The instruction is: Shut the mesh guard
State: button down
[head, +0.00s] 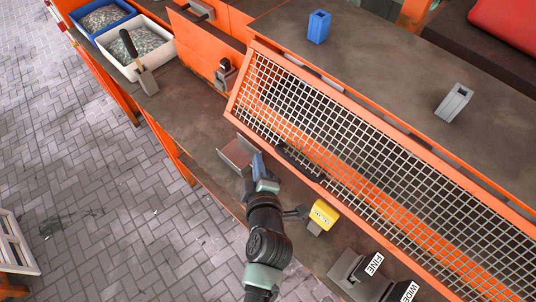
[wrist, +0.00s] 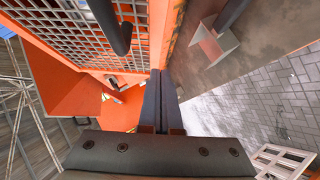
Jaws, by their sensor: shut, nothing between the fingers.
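The mesh guard (head: 330,115) is an orange frame with pale wire mesh, sloping along the machine bench in the head view. Its black bar handle (head: 300,163) is on its lower edge. In the wrist view the mesh (wrist: 80,22) fills the upper left, with the dark handle (wrist: 118,32) hanging in front of it. My gripper (head: 257,160) is shut and empty, just left of the handle in the head view. In the wrist view its fingers (wrist: 160,95) point up the picture, to the right of the handle and apart from it. I cannot tell how far open the guard stands.
A metal bracket (head: 236,153) is close to my gripper's left. A yellow box (head: 324,215) and the FINE lever block (head: 360,270) lie along the bench's front. A blue block (head: 319,26) and grey block (head: 453,102) stand behind the guard. Paved floor (head: 100,200) is at left.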

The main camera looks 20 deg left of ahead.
aim_at(267, 150)
jog(key=shift+w+d+f, duration=0.35)
jog(key=shift+w+f, duration=0.2)
jog(key=shift+w, duration=0.2)
jog(key=shift+w+d+f, duration=0.3)
jog(key=shift+w+f, duration=0.2)
jog(key=shift+w, duration=0.25)
jog(key=shift+f, duration=0.15)
jog(key=w+d+f+b, duration=0.2)
jog(key=w+b, duration=0.4)
jog(key=b, duration=0.5)
jog(key=w+d+f+t+b, duration=0.1)
jog(key=w+f+b, duration=0.3)
jog(key=b, duration=0.7)
jog(key=shift+w+d+n+b, duration=0.35)
jog(key=shift+w+d, duration=0.15)
jog(key=shift+w, duration=0.45)
jog(key=shift+r, duration=0.2)
